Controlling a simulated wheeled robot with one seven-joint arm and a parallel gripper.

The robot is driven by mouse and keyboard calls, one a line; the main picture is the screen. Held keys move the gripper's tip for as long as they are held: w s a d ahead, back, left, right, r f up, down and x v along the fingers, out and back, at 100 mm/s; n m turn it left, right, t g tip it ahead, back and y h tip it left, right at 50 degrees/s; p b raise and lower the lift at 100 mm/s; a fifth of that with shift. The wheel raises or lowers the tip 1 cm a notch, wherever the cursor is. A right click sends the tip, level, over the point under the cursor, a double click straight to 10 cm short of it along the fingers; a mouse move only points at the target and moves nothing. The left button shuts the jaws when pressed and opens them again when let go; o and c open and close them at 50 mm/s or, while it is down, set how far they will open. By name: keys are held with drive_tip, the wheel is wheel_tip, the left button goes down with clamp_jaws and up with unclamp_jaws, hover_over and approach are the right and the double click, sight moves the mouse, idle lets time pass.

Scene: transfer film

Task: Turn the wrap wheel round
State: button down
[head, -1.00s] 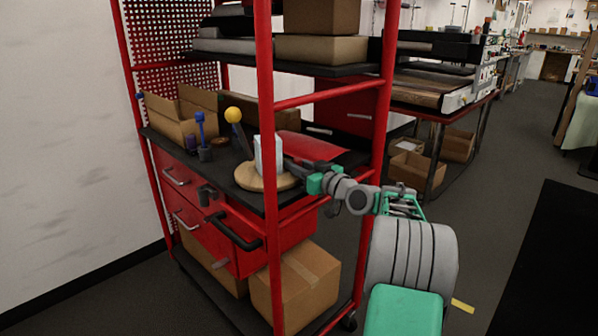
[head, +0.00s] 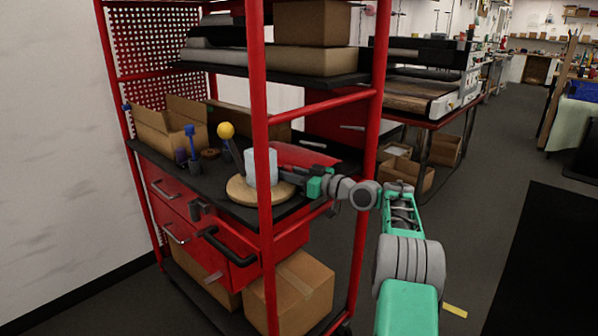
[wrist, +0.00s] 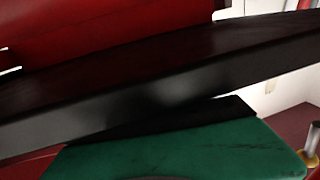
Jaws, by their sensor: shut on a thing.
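The wrap wheel (head: 239,192) is a round, pale wooden disc lying flat on the dark worktop of the red rack, in the head view. A pale, white-blue block (head: 262,167) stands upright on it. My gripper (head: 284,174) reaches in from the right, past the red post, and is shut at the wheel's right side, close beside the block. The exact grip point is too small to make out. The wrist view shows a dark bar across the picture and green casing below it; the wheel cannot be made out there.
A red post (head: 262,110) stands in front of the wheel. A lever with a yellow knob (head: 226,130) leans just behind it. A blue-handled tool (head: 191,145) and an open carton (head: 165,130) stand to the left. A loaded shelf (head: 300,77) is above.

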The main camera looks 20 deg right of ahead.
drive_tip(key=shift+w+d, duration=0.1)
drive_tip(key=shift+w, duration=0.05)
idle(0.4)
drive_tip(key=c, duration=1.2)
unclamp_jaws()
drive_tip(key=shift+c, duration=0.2)
drive_tip(key=v, duration=0.7)
drive_tip(key=shift+s+d, duration=0.25)
drive_tip(key=shift+s, duration=0.05)
